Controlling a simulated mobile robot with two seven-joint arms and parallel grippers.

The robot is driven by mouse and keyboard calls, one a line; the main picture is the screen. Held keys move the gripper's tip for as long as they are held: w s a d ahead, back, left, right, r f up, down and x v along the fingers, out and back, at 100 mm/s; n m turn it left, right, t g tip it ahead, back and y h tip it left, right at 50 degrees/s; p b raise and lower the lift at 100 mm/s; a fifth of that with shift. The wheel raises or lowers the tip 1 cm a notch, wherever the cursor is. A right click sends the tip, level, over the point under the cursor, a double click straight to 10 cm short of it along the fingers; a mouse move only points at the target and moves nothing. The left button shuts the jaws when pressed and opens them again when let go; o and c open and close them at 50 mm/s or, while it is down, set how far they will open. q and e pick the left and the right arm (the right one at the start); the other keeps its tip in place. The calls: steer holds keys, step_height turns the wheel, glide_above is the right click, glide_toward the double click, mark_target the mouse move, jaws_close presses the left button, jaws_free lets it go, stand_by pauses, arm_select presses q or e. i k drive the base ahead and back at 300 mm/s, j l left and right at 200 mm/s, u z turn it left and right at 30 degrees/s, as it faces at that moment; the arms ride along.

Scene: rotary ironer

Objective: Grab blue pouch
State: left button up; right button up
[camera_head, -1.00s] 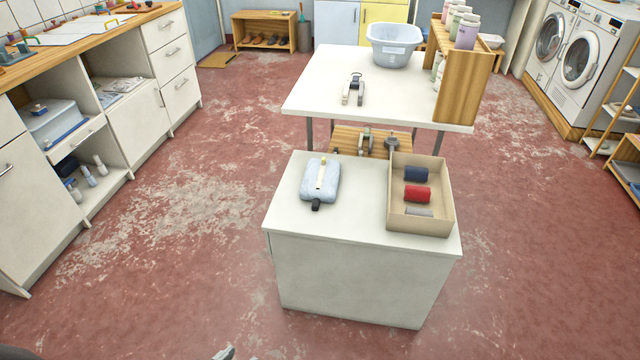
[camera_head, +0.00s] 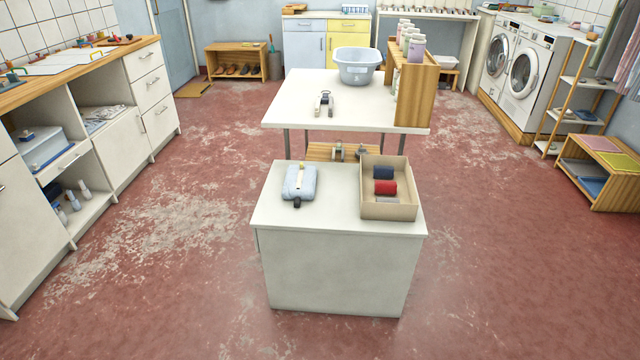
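A light blue pouch (camera_head: 296,186) lies on the left part of the white cabinet top (camera_head: 335,222). It has a yellow piece near its far end and a black piece at its near end. An open beige box (camera_head: 388,211) stands to its right on the same top. The box holds a dark blue roll (camera_head: 383,172), a red roll (camera_head: 385,188) and a grey item partly hidden by the front wall. Neither of my grippers shows in this view.
A white table (camera_head: 290,104) with a grey-blue basin (camera_head: 357,72) and a wooden rack (camera_head: 414,95) stands behind the cabinet. White counters (camera_head: 130,145) line the left, washing machines (camera_head: 521,75) the right. Red floor (camera_head: 200,290) around the cabinet is open.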

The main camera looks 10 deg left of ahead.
mark_target(299, 185)
steer(key=z, duration=1.2)
steer(key=j+z, duration=0.1)
steer(key=z, duration=0.4)
steer(key=j+z, duration=0.15)
steer(key=z, duration=0.35)
steer(key=k+j, duration=0.15)
steer(key=j, duration=0.4)
steer(key=k+j, duration=0.1)
steer(key=j, duration=0.45)
steer(key=k+j, duration=0.15)
steer(key=j, duration=0.4)
steer(key=k+j, duration=0.1)
steer(key=j, duration=0.45)
steer(key=k+j, duration=0.15)
steer(key=j, duration=0.4)
steer(key=k+j, duration=0.15)
steer(key=j, duration=0.4)
steer(key=k+j, duration=0.1)
steer(key=j, duration=0.45)
steer(key=k+j, duration=0.15)
steer(key=j, duration=0.4)
